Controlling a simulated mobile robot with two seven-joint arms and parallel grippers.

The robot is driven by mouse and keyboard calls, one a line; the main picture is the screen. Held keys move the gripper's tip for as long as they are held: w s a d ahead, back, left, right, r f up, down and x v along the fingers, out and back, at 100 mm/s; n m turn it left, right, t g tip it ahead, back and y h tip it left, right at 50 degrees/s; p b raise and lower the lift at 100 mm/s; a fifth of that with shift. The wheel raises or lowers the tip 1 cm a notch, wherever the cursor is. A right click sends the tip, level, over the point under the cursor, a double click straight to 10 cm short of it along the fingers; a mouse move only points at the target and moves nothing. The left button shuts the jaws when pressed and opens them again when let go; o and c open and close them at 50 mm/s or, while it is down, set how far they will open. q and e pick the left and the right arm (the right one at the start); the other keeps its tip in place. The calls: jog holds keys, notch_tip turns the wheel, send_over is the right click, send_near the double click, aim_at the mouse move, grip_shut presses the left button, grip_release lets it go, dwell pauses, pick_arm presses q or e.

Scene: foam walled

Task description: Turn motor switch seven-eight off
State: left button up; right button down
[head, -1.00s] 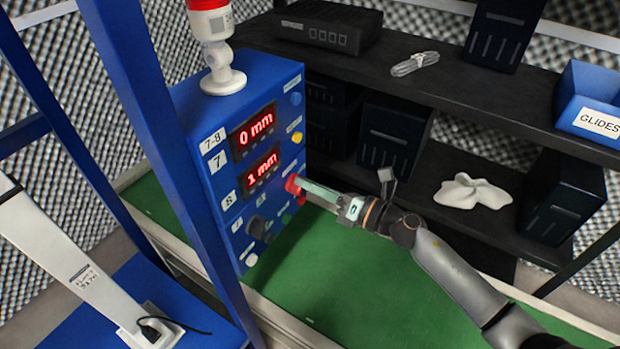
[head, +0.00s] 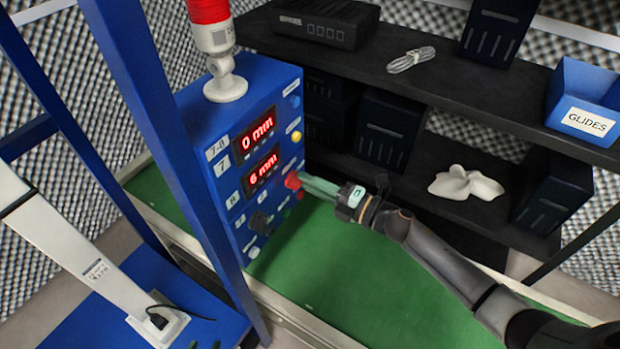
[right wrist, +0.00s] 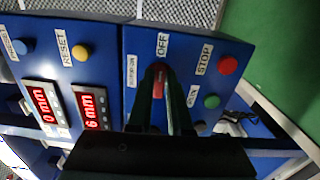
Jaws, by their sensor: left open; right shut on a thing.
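The blue control box (head: 200,125) carries a 7-8 label (head: 217,148) and red displays reading 0 mm (head: 255,133) and 6 mm (head: 262,166). My right gripper (head: 305,182) reaches its front from the right. In the right wrist view its fingers are shut on the red handle of the motor switch (right wrist: 158,82). The OFF label (right wrist: 163,45) lies just above the handle and a MOTOR ON label (right wrist: 132,71) to its left. The fingers partly hide the switch, so its exact setting is hard to read. My left gripper is not in view.
A red STOP button (right wrist: 228,65) and a green button (right wrist: 212,101) sit close to the right fingers. A blue post (head: 160,150) stands left of the box. Black shelves (head: 480,100) hold a blue GLIDES bin (head: 565,100). The green surface (head: 340,260) below is clear.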

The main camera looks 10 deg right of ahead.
jog(key=shift+m, duration=0.3)
dwell(0.4)
jog(key=c, duration=0.8)
grip_release()
jog(key=shift+c, duration=0.2)
jog(key=v, duration=1.2)
jog(key=shift+s+d+b, duration=0.15)
jog(key=shift+s+b, duration=0.05)
jog(key=shift+b, duration=0.25)
